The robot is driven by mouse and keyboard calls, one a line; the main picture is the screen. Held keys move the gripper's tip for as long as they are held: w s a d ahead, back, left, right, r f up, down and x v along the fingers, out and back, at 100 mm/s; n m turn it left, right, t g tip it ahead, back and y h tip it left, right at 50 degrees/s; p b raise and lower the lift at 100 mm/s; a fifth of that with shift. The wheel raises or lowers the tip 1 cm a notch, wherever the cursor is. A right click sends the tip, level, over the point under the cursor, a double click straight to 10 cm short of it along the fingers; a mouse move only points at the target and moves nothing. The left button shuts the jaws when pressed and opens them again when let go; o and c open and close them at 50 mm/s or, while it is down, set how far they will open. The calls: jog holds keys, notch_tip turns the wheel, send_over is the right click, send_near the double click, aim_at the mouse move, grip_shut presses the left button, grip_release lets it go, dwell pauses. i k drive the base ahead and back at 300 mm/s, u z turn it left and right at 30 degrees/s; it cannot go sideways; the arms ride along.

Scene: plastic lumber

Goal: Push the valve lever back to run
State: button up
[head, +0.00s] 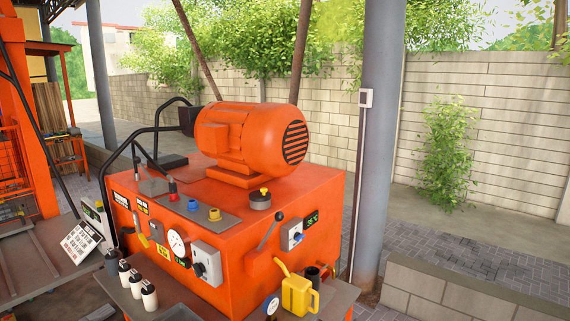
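An orange hydraulic power unit (225,250) with an orange motor on top stands in the middle of the head view. A grey lever (268,234) with a black knob rises from a bracket on its front right, tilted up to the right. No readable label shows which lever is the valve lever or where run lies. My gripper is not in view.
A yellow watering can (297,293) and a dark cup stand on the ledge below the grey lever. Several white-and-black bottles (148,296) line the ledge's left. A grey post (378,140) stands close to the right. Paving behind it is open, up to a block wall (480,130).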

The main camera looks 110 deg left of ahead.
aim_at(137, 159)
jog(key=u, duration=4.5)
jog(key=i, duration=1.65)
jog(key=z, duration=0.1)
